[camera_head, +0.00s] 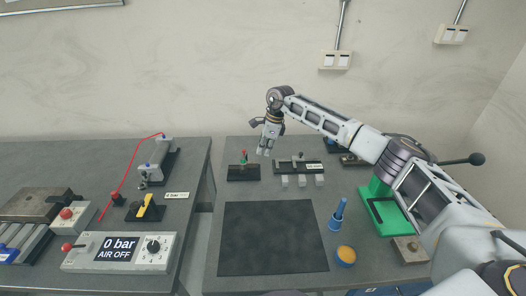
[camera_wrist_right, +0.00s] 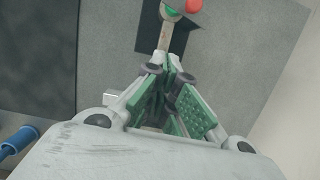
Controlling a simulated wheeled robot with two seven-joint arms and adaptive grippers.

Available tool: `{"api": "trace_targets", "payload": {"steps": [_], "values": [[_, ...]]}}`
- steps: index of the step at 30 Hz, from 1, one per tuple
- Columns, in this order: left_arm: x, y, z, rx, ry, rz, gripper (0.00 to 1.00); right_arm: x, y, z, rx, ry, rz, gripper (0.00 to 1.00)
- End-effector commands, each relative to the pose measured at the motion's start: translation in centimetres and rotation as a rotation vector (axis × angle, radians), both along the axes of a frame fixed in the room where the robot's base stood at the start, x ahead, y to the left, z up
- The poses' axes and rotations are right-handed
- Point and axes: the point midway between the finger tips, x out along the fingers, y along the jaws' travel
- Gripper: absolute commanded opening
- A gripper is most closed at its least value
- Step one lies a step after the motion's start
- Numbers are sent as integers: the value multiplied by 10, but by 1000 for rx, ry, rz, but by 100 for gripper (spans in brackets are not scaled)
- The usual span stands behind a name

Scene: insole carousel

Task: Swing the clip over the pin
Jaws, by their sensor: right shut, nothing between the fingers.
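A small fixture with a black base (camera_head: 243,174) stands on the right table. It carries a green part with a red knob (camera_head: 244,154). In the right wrist view the red knob (camera_wrist_right: 194,5) and a light metal bar (camera_wrist_right: 164,36) show at the top. This bar may be the clip; I cannot tell clip from pin for sure. My right gripper (camera_head: 264,152) is shut and empty, above and just right of the fixture. In the wrist view its fingertips (camera_wrist_right: 168,62) are close to the bar's near end; contact is unclear. My left gripper is out of view.
A dark mat (camera_head: 270,238) lies in front. A labelled black fixture (camera_head: 300,166) with white blocks stands to the right. A blue tool (camera_head: 338,214), an orange-topped cup (camera_head: 346,255) and a green press (camera_head: 384,212) stand further right. A gap separates the left table (camera_head: 60,163).

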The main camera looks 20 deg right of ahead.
Motion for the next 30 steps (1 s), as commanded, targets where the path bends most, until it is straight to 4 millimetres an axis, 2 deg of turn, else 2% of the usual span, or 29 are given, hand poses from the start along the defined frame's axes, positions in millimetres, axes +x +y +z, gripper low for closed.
{"api": "trace_targets", "payload": {"steps": [8,23,30], "values": [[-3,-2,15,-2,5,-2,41,-3,-6,26,-1,0,-1,0],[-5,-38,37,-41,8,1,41,-9,-14,69,0,0,-1,0],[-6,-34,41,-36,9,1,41,-10,-17,77,-1,1,-1,0]]}}
